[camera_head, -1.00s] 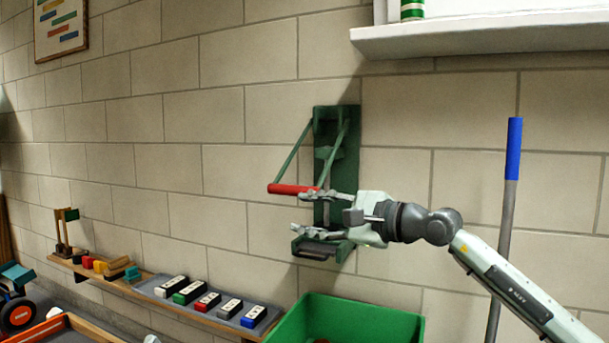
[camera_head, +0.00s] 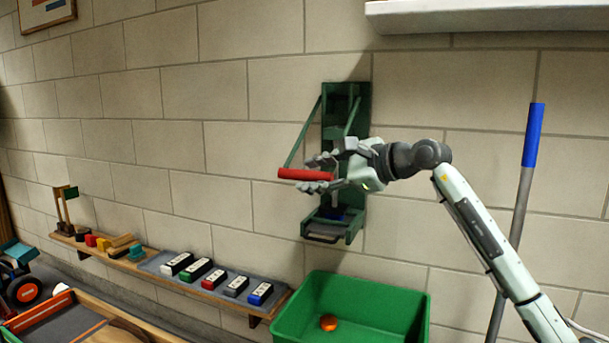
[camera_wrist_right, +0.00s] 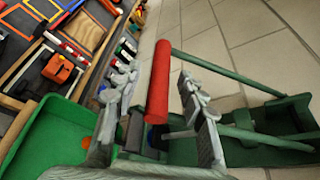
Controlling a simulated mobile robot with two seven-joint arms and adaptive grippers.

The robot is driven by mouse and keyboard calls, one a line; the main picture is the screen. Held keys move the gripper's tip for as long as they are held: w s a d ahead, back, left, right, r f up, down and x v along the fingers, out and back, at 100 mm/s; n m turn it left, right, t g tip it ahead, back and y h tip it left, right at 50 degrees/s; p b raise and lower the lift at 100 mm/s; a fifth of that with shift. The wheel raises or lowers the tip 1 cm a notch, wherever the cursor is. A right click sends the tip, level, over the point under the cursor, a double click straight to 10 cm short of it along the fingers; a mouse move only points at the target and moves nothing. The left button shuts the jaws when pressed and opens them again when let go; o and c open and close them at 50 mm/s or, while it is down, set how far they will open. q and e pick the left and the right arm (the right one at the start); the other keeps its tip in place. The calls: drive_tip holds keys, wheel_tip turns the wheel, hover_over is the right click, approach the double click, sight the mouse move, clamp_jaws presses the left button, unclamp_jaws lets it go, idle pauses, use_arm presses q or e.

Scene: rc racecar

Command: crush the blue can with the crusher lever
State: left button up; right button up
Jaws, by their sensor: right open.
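The green can crusher (camera_head: 359,110) is mounted on the wall, with its red lever handle (camera_head: 303,174) standing out at the left on two green arms. My right gripper (camera_head: 318,173) is open, one finger above the handle and one below. In the right wrist view the red handle (camera_wrist_right: 159,80) lies between the two spread fingers of my gripper (camera_wrist_right: 158,92); contact cannot be told. A small blue patch, apparently the blue can (camera_head: 336,212), shows low in the crusher, mostly hidden. My left gripper is not in view.
A green bin (camera_head: 405,320) with an orange object (camera_head: 328,323) stands below the crusher. A wall ledge (camera_head: 150,264) with several coloured blocks is at the left. A blue-gripped pole (camera_head: 533,135) leans right, behind my arm. A white shelf (camera_head: 480,18) is above.

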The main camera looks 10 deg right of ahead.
drive_tip(key=shift+x, duration=1.2)
clamp_jaws()
